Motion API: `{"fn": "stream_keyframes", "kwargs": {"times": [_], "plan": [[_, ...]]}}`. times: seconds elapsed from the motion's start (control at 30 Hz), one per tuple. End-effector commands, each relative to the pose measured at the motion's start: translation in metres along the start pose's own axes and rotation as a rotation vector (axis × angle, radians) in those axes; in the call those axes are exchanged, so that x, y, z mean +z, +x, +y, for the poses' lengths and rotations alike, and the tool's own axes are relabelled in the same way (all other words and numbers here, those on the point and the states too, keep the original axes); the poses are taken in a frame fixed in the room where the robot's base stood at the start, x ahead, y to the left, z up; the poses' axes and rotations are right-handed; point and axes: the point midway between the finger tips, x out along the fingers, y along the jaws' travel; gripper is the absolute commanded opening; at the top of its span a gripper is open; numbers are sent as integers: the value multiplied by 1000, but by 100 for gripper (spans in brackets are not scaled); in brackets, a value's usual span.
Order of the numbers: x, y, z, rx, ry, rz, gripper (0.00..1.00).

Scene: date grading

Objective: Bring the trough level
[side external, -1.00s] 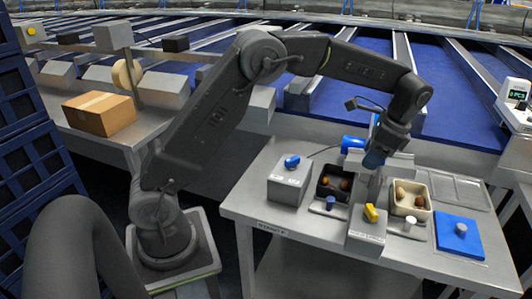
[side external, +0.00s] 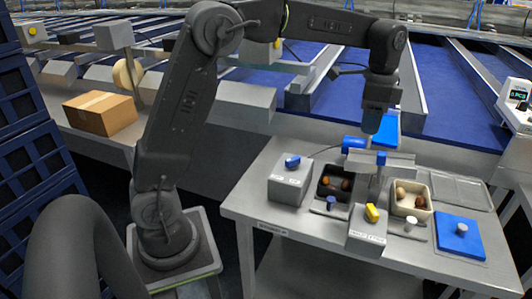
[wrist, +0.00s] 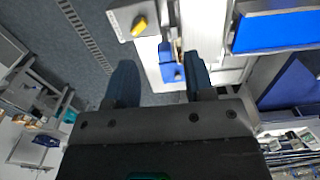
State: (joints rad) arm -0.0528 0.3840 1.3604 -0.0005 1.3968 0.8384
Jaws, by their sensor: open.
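The trough appears as a grey horizontal channel (side external: 392,165) on a post at the back of the steel table, looking near level in the side view. A small blue knob (side external: 381,158) sits on it, and a blue cylinder (side external: 353,143) is at its left end. My gripper (side external: 371,130) points down just above the trough, apart from it. In the wrist view my open gripper (wrist: 161,72) has nothing held; a blue fitting (wrist: 169,66) shows beyond its fingers. The trough's exact tilt cannot be told.
A black bin (side external: 322,193) and a cream bin (side external: 427,209) hold dates. Grey boxes carry a blue knob (side external: 292,161) and a yellow knob (side external: 372,212). A blue pad (side external: 446,243) lies at right. A bright blue panel (side external: 387,130) stands behind my gripper.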

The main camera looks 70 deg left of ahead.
Motion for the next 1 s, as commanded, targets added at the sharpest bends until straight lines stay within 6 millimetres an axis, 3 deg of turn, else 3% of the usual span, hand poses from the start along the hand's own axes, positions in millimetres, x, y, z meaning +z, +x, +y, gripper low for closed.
{"fn": "stream_keyframes", "kwargs": {"times": [0.23, 0.3, 0.7, 1.0], "plan": [[0, -38, 0, -3, 0, 2, 49], [6, -43, 8, -13, -22, 11, 49], [41, -59, 54, -83, -193, 93, 49], [73, -59, 94, -130, -337, 172, 49]]}}
